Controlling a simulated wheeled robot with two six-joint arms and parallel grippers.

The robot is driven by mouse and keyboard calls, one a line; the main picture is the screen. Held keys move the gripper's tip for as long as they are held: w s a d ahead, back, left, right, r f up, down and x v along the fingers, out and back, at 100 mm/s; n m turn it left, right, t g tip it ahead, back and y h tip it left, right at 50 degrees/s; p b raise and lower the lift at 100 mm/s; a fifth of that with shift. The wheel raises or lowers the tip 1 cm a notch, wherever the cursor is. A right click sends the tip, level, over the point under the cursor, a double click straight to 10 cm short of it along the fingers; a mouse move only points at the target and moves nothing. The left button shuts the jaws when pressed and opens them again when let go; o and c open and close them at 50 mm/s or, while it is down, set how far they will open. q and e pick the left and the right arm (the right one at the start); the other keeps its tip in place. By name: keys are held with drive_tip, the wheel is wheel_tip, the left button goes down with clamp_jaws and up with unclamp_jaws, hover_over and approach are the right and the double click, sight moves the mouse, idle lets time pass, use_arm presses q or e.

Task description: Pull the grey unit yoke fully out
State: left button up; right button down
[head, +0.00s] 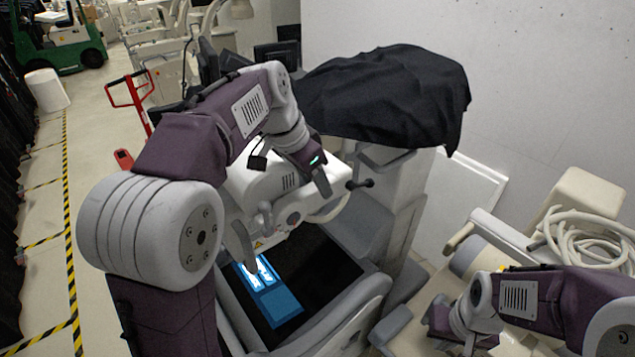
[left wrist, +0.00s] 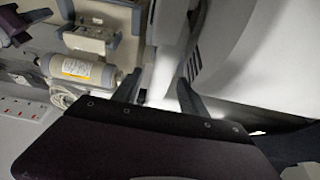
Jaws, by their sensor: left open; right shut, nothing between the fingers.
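The grey unit (head: 350,315) stands in the middle of the head view, with a lit screen in its sloping top. A pale head with vent slots (head: 290,182) and grey grips lies above the screen. I cannot tell for certain which part is the yoke. My left gripper (head: 321,180) is beside the pale head, pointing down; only one finger shows clearly there. In the left wrist view its two fingers (left wrist: 156,98) are apart, with a pale surface behind them and the vented housing beside the right one. No grip shows. My right gripper (head: 468,345) is shut and empty at the lower right.
A black cover (head: 385,95) drapes the unit's rear. A dark knobbed lever (head: 360,184) sticks out below it. A cream cart with coiled hoses (head: 590,235) stands at the right, near my right arm. Open floor (head: 105,200) lies at the left, with a red trolley (head: 130,95).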

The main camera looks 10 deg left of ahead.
use_arm(q)
drive_tip(key=shift+w+a+f, duration=0.15)
drive_tip(key=shift+w+f, duration=0.2)
drive_tip(key=shift+f, duration=0.2)
drive_tip(key=shift+w+a+f, duration=0.1)
drive_tip(key=shift+w+f, duration=0.25)
drive_tip(key=shift+f, duration=0.2)
drive_tip(key=shift+d+f, duration=0.1)
drive_tip(key=shift+d, duration=0.05)
drive_tip(key=shift+s+d, duration=0.3)
drive_tip(key=shift+d, duration=0.25)
drive_tip(key=shift+s+d+r, duration=0.1)
drive_tip(key=shift+s+r, duration=0.05)
drive_tip(key=shift+r, duration=0.05)
drive_tip(key=c, duration=0.9)
drive_tip(key=shift+w+a+f, duration=0.15)
drive_tip(key=shift+w+a, duration=0.1)
drive_tip(key=shift+a, duration=0.1)
clamp_jaws()
drive_tip(key=shift+s, duration=0.1)
drive_tip(key=shift+f, duration=0.2)
